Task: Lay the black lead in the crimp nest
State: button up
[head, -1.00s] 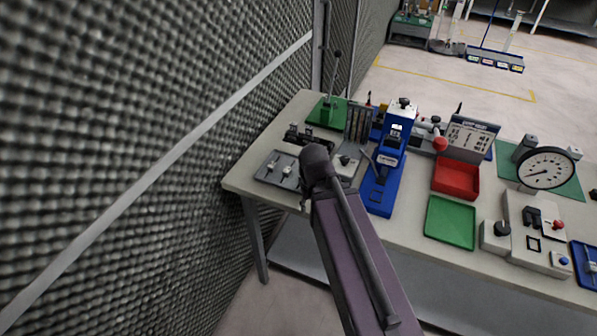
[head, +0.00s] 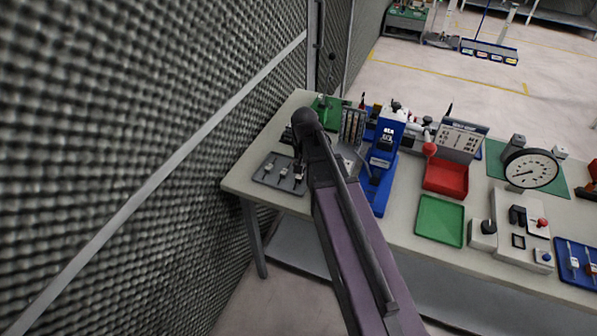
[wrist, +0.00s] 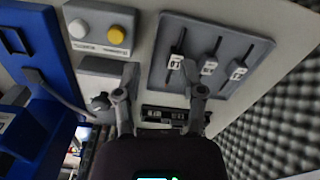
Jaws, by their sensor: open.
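Three short dark leads with white tags lie in a grey tray (head: 262,180) at the bench's left end. In the wrist view they lie side by side in the tray (wrist: 225,88): a left lead (wrist: 177,58), a middle lead (wrist: 209,62) and a right lead (wrist: 239,68). I cannot tell which is the black lead. A blue press (head: 379,188) stands right of my arm; it also shows in the wrist view (wrist: 57,70). I cannot make out the crimp nest.
A grey box with a white and a yellow button (wrist: 101,27) stands between press and tray. A dark slotted block (wrist: 165,114) lies near my fingers. A red bin (head: 446,179), a green tray (head: 440,221) and a dial gauge (head: 531,168) stand to the right. A foam wall (head: 120,120) borders the left.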

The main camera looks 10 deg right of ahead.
jog(key=w+r+m+p, duration=0.2)
jog(key=w+r, duration=0.1)
jog(key=w, duration=0.4)
jog(key=shift+w+d+r+m+p, duration=0.25)
jog(key=shift+r+m+p, duration=0.05)
jog(key=shift+r+m, duration=0.1)
jog(key=shift+f, duration=0.15)
jog(key=b, duration=0.9)
send_over(301, 176)
jog(key=w, duration=0.1)
jog(key=f, duration=0.8)
jog(key=shift+w+f, duration=0.2)
jog(key=shift+s+f+b, duration=0.2)
jog(key=shift+f+b, duration=2.25)
jog(key=shift+f, duration=0.15)
jog(key=shift+c, duration=0.2)
grip_shut()
